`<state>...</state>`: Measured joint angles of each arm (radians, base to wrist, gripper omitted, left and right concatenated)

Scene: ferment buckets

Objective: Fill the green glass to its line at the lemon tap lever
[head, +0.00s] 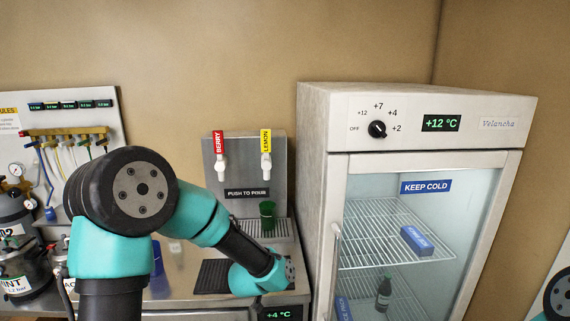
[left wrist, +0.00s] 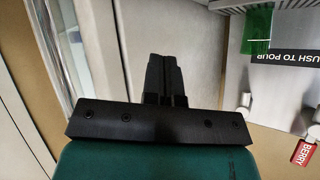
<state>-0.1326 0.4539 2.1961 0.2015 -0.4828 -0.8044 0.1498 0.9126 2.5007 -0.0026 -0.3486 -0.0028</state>
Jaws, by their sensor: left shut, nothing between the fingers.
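The green glass (head: 267,210) stands upright on the drip grate (head: 284,227), beneath the tap with the yellow lemon lever (head: 266,141). In the left wrist view, which is turned over, the glass (left wrist: 257,30) shows at the upper right, apart from my fingers. My left gripper (left wrist: 165,62) is shut and empty. In the head view its arm reaches in front of the dispenser, low and right of the glass, and the fingertips are hidden. My right gripper is out of view.
The red berry lever (head: 218,142) is left of the lemon one. A fridge (head: 320,150) with a glass door stands close on the right. A dark mat (head: 211,277) lies on the counter under my left arm. A blue cup (head: 157,258) and metal kegs (head: 18,268) are at left.

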